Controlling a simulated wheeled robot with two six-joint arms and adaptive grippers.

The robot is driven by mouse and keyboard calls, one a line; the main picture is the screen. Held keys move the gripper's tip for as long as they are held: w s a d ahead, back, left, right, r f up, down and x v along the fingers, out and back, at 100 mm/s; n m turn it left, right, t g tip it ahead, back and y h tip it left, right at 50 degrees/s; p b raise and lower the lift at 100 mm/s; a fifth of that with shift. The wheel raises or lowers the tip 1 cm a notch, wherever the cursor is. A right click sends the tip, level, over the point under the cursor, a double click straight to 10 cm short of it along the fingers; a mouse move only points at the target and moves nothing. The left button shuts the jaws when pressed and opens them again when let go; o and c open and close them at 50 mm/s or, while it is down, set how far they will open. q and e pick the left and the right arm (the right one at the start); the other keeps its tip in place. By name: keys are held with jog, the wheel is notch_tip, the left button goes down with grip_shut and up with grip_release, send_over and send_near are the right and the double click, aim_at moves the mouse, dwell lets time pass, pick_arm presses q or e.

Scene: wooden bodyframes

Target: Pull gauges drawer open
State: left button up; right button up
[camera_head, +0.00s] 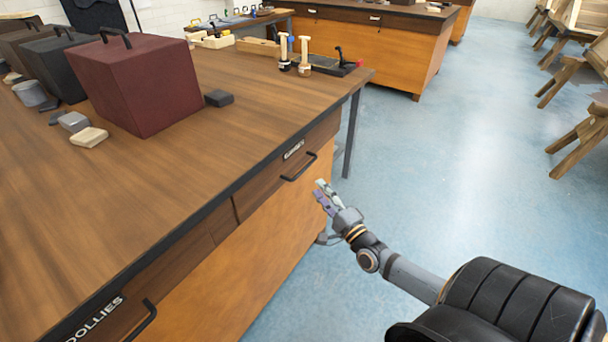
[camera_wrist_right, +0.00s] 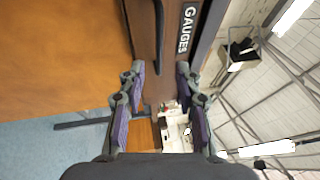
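The gauges drawer (camera_head: 270,182) is a dark brown wooden front under the bench top's edge, with a white-lettered label (camera_head: 293,150) and a black bar handle (camera_head: 299,168). The drawer front looks flush with the bench, so it appears closed. In the right wrist view the "GAUGES" label (camera_wrist_right: 187,30) stands sideways, and the dark handle (camera_wrist_right: 158,35) lies ahead, between the lines of the fingers. My right gripper (camera_head: 321,190) is open and empty, just to the right of and below the handle in the head view. Contact with the handle is not visible. My left gripper is not in view.
A "DOLLIES" drawer (camera_head: 85,330) with its own handle is at the lower left. A dark red box (camera_head: 137,85) and small blocks stand on the bench top (camera_head: 200,125). Blue floor (camera_head: 430,190) is clear to the right. Wooden stools (camera_head: 580,140) stand at far right.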

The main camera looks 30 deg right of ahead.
aim_at(304, 168)
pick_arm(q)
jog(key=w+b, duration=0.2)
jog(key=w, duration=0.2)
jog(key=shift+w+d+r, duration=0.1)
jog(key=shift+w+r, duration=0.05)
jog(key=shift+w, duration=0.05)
pick_arm(e)
jog(key=w, duration=0.3)
jog(key=w+r, duration=0.1)
jog(key=w, duration=0.5)
jog(key=shift+w+r, duration=0.25)
jog(key=shift+w, duration=0.15)
grip_shut()
